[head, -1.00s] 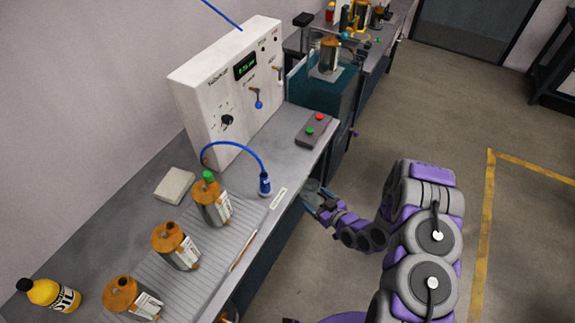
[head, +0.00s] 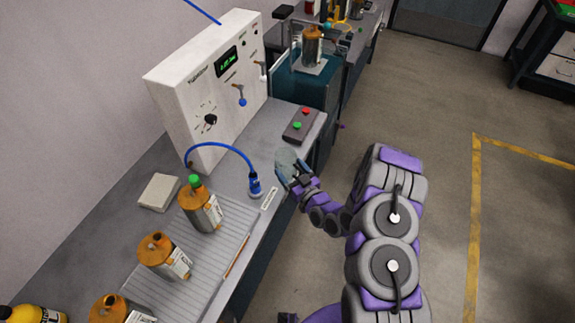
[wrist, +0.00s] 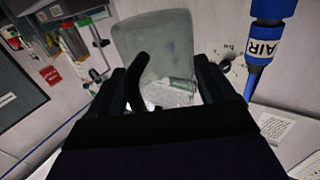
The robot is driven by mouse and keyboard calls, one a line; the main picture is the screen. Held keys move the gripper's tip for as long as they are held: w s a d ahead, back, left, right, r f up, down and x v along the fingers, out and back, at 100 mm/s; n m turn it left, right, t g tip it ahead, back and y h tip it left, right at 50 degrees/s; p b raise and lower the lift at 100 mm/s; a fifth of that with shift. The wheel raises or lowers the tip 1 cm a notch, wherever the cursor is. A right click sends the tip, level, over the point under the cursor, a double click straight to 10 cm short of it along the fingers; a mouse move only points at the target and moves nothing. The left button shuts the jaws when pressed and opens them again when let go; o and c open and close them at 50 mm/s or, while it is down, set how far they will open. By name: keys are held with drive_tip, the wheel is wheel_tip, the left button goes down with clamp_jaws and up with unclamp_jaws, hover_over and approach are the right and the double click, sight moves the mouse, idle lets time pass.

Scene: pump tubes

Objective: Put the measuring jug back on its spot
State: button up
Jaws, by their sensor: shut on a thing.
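The measuring jug (wrist: 160,45) is a translucent grey vessel seen in the wrist view, with a dark curved handle between my fingers. It also shows in the head view (head: 286,161) at the front edge of the bench. My gripper (head: 298,181) is shut on the jug. The jug looks tilted; I cannot tell whether it touches the bench. A small white label (head: 269,199) lies on the bench edge, left of and nearer than the jug; its text is too small to read.
A blue nozzle (head: 255,188) on a blue hose stands just left of the jug. A button box (head: 299,125) lies behind it. Several brown bottles, one of them green-capped (head: 200,207), stand on a ribbed mat (head: 228,232). A white control panel (head: 205,85) stands behind.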

sight(288, 157)
drive_tip(key=w, duration=0.2)
drive_tip(key=w+a+b, duration=0.1)
drive_tip(key=w, duration=0.3)
drive_tip(key=shift+w+a+f, duration=0.2)
drive_tip(key=shift+f, duration=0.15)
wheel_tip(288, 157, down, 4)
drive_tip(key=shift+r+b, duration=0.15)
drive_tip(key=shift+b, duration=0.75)
drive_tip(key=shift+r, duration=0.1)
drive_tip(key=o, duration=0.9)
drive_tip(key=shift+s+d, duration=0.1)
drive_tip(key=p+v, duration=0.3)
drive_tip(key=v, duration=0.8)
drive_tip(key=shift+s+d+p, duration=0.25)
drive_tip(key=shift+s+p, duration=0.05)
drive_tip(key=shift+w, duration=0.1)
